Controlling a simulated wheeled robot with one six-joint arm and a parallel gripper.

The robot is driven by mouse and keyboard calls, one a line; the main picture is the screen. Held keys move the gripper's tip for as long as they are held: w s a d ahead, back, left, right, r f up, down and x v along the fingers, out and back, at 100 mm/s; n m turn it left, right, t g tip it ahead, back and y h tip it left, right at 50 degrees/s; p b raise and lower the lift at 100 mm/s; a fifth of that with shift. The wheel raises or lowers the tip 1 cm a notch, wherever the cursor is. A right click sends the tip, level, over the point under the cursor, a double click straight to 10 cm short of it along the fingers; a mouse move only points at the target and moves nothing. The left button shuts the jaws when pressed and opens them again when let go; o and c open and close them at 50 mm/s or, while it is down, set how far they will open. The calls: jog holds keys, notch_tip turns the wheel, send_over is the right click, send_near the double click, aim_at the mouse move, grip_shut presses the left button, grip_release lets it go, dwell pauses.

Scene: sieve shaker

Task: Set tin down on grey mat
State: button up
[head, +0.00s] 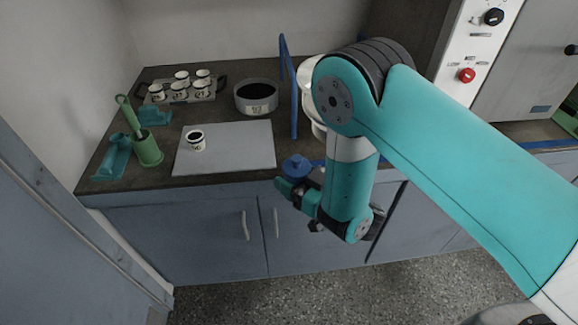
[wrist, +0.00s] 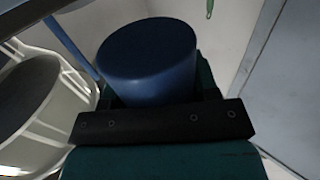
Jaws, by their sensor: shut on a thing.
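My gripper (head: 287,186) is shut on a blue round thing, taken here as the tin (head: 296,167). It is held in front of the counter's front edge, right of the grey mat (head: 240,158) and apart from it. In the wrist view the tin (wrist: 148,62) is a smooth blue cylinder standing beyond the dark jaw bar (wrist: 160,121). Its lower part is hidden by the jaws. The grey mat lies flat on the dark counter. A small white labelled cup (head: 196,145) with dark contents stands on its left part.
A wide labelled pan (head: 257,107) stands behind the mat. A blue post (head: 290,90) and a white vessel (head: 308,75) stand to its right. A green pot (head: 148,152) with a tool is at left. A tray of several cups (head: 210,96) is behind. The mat's right part is clear.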

jog(key=shift+v, duration=0.85)
jog(key=w+d+r+m+t+h, duration=0.25)
jog(key=w+d+m+h, duration=0.2)
jog(key=d, duration=0.55)
jog(key=w+d+r+m+t+h, duration=0.25)
jog(key=d+r+h, duration=0.2)
jog(key=d, duration=0.45)
jog(key=w+d+r+m+t+h, duration=0.2)
jog(key=w+d+m+h, duration=0.25)
jog(key=d, duration=0.55)
jog(key=s+f+h, duration=0.1)
jog(key=s+f, duration=0.5)
jog(key=f, duration=0.6)
jog(key=s+a+r+n+g+y, duration=0.1)
jog(key=a+n+g+y, duration=0.1)
jog(key=a, duration=0.7)
jog(key=s+a+r+n+g+y, duration=0.1)
jog(key=a+n+y, duration=0.4)
jog(key=a, duration=0.5)
jog(key=s+a+r+n+g+y, duration=0.1)
jog(key=s+a+n+g+y, duration=0.2)
jog(key=a+y, duration=0.4)
jog(key=shift+s+a+n+g, duration=0.1)
jog(key=shift+a+n+g, duration=0.2)
jog(key=shift+a, duration=0.4)
jog(key=shift+s+a+n+g, duration=0.15)
jog(key=shift+a+n, duration=0.2)
jog(key=shift+a, duration=0.35)
jog(key=shift+w, duration=0.1)
